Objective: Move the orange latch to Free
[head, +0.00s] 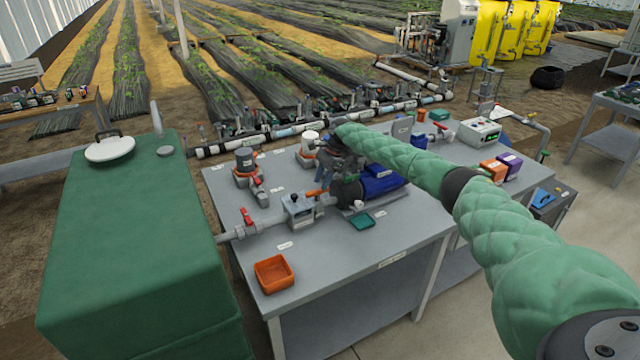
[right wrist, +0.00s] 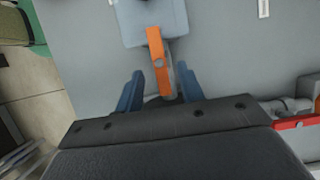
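The orange latch (right wrist: 158,62) shows in the right wrist view as a flat bar with a round pivot, its upper end over a pale grey block (right wrist: 150,20). In the head view a bit of orange (head: 314,193), likely the latch, shows beside my right gripper (head: 335,168), whose fingers are hard to make out there. In the right wrist view my right gripper (right wrist: 162,88) is open, its blue fingers on either side of the latch's lower end, with a gap on each side. No Free marking is readable. My left gripper is not in view.
The grey bench (head: 330,250) carries a blue pump (head: 383,181), a red-handled valve (head: 247,217), an orange tray (head: 273,273) and a green tray (head: 362,221). A green tank (head: 120,230) stands to the left. The bench's front strip is mostly clear.

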